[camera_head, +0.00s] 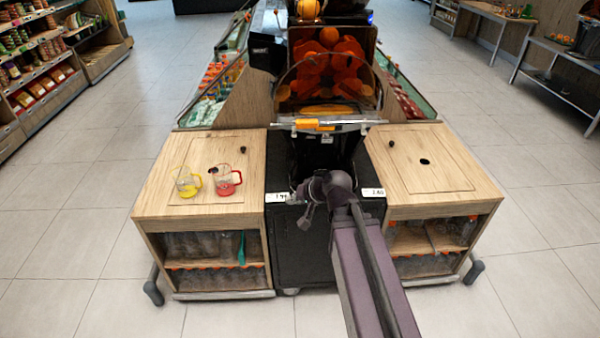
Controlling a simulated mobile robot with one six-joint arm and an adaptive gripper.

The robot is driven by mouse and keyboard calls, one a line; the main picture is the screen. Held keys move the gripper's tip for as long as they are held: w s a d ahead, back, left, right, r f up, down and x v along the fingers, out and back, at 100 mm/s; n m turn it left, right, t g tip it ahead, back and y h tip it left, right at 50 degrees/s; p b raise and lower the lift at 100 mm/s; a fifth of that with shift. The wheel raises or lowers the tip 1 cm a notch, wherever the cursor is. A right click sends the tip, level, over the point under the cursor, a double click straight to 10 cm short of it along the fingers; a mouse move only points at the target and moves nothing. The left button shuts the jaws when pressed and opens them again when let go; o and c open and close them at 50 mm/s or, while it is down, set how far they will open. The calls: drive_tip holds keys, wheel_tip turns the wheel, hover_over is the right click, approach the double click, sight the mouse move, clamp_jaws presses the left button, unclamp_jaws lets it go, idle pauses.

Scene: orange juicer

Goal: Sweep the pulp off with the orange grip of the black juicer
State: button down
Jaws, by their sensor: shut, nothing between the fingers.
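The black juicer (332,18) stands at the centre back, with orange parts behind a clear cover. Its orange grip (307,123) sits on a pale bar that runs across the front, below the cover. An orange-yellow patch (327,109), perhaps pulp, lies just behind the bar. My arm reaches up from the bottom edge to the front of the juicer's black cabinet. My gripper (307,217) is small and dark there, below and apart from the orange grip. It is shut and empty; its fingertips are hard to make out.
Wooden side counters flank the black cabinet (290,250). The left counter (222,143) holds a yellow-handled jug (187,182) and a red-handled jug (227,179). Tiled floor around is free.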

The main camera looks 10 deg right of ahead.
drive_tip(key=s+d+f+n+g+h, duration=0.3)
drive_tip(key=s+f+g+h, duration=0.3)
drive_tip(key=s, duration=0.4)
drive_tip(key=shift+s+d+g+h, duration=0.15)
drive_tip(key=shift+d+g+h, duration=0.25)
drive_tip(key=shift+d, duration=0.15)
drive_tip(key=shift+d, duration=0.5)
drive_tip(key=shift+f, duration=0.1)
